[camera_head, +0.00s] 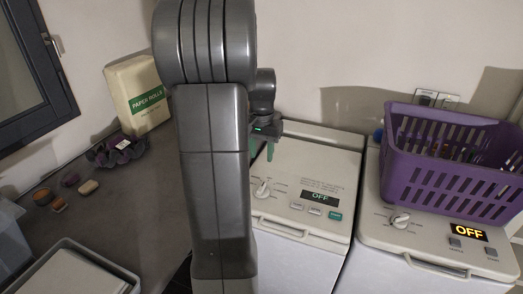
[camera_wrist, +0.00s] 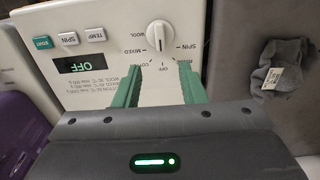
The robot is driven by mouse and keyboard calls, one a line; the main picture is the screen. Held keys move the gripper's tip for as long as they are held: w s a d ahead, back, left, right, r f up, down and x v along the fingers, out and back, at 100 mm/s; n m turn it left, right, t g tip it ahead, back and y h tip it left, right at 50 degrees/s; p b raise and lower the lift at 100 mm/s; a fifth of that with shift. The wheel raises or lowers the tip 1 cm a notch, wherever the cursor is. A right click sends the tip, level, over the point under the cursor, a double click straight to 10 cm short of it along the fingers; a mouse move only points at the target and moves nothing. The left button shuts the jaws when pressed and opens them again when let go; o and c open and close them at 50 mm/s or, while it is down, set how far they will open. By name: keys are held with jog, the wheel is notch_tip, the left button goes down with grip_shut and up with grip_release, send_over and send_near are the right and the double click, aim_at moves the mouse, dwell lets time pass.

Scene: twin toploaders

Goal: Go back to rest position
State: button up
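My gripper (camera_head: 261,154) is over the back left of the left toploader's control panel (camera_head: 318,168). In the wrist view its two green fingers (camera_wrist: 160,72) are spread apart with nothing between them. The left machine's white dial (camera_head: 263,188) also shows just beyond the fingertips in the wrist view (camera_wrist: 160,36); I see no contact. The left display (camera_head: 320,197) reads OFF, dimly lit. The right toploader (camera_head: 376,222) has its own dial (camera_head: 400,220) and a bright OFF display (camera_head: 468,233). My arm hides part of the counter.
A purple basket (camera_head: 440,185) stands on the right machine. On the left counter (camera_head: 125,215) are a paper rolls pack (camera_head: 133,82), a dark purple flower-shaped bowl (camera_head: 110,153), several small stones and a grey bin (camera_head: 118,272). A grey cloth (camera_wrist: 290,62) lies beside the left machine.

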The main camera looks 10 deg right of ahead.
aim_at(261, 187)
jog(key=shift+r, duration=0.4)
jog(key=shift+f, duration=0.15)
notch_tip(261, 187, down, 14)
jog(key=shift+r+p, duration=0.2)
jog(key=shift+p, duration=0.3)
jog(key=shift+r, duration=0.1)
